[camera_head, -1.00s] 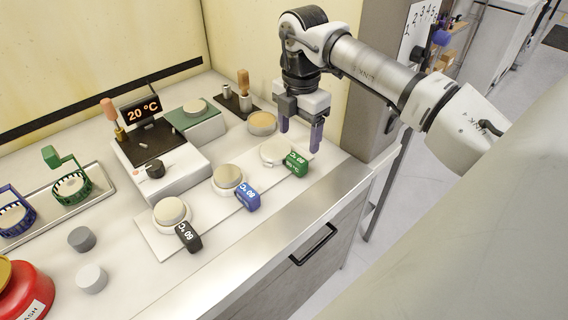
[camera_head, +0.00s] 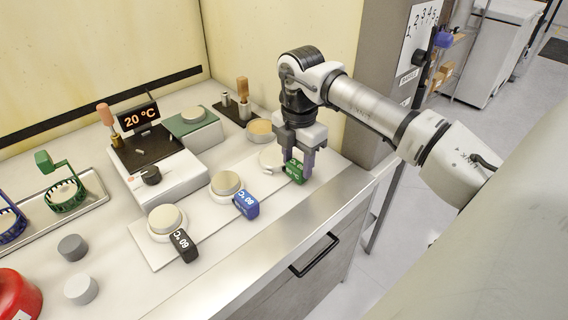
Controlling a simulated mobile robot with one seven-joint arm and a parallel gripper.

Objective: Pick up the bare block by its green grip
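The bare block (camera_head: 270,158) is a low white round piece at the right end of a white board, with nothing seen on top. Its green grip (camera_head: 295,174) points toward the counter's front edge. My gripper (camera_head: 298,167) is down at the green grip, one grey-purple finger on each side of it. The fingers partly cover the grip and the block's right side. Whether they press on the grip or stand just apart cannot be told. Two similar blocks carry metallic discs, one with a blue grip (camera_head: 246,204) and one with a black grip (camera_head: 184,246).
The white board (camera_head: 205,214) lies near the counter's front edge. A heater box with a 20 °C display (camera_head: 139,116) stands behind. A tan disc (camera_head: 260,130) is close behind my gripper. A grey cabinet side rises at right. Loose grey pucks (camera_head: 72,248) lie at front left.

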